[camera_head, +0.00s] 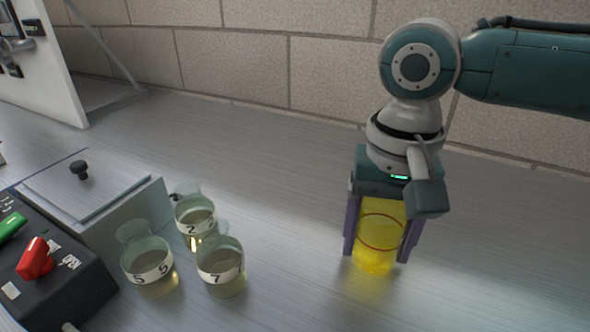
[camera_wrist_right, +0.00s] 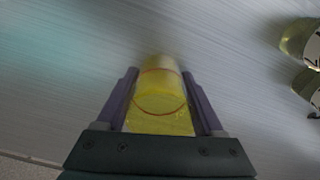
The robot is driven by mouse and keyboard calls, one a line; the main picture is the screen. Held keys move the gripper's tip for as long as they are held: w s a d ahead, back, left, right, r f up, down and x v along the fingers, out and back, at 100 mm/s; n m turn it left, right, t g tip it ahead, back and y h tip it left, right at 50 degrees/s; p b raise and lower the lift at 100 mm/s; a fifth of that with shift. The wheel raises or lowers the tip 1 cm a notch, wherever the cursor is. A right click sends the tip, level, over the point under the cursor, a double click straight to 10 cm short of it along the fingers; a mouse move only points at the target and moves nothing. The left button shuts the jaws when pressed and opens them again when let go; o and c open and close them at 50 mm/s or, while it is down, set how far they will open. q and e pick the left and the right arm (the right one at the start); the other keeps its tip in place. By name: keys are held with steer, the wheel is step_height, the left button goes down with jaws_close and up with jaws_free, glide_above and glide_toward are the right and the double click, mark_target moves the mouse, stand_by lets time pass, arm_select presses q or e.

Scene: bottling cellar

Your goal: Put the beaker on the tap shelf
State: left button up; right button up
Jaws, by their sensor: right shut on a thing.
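The beaker (camera_head: 378,240) is a clear vessel of yellow liquid with a red ring around it. My right gripper (camera_head: 376,254) is shut on it, one purple finger on each side, and holds it upright. The beaker also shows in the right wrist view (camera_wrist_right: 160,95) between the two fingers (camera_wrist_right: 160,95). I cannot tell whether its base touches the counter. My left gripper is not in view. I cannot make out a tap shelf for sure; a white panel with metal fittings (camera_head: 40,60) stands at the far left.
Jars numbered 5 (camera_head: 150,264), 2 (camera_head: 197,222) and 7 (camera_head: 221,268) stand left of the beaker. Beside them are a metal box with a black-knobbed lid (camera_head: 90,185) and a black control box with a red switch (camera_head: 35,258). The counter (camera_head: 290,170) between jars and beaker is clear. A block wall runs behind.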

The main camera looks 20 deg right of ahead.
steer(key=shift+f, duration=0.15)
steer(key=o, duration=1.4)
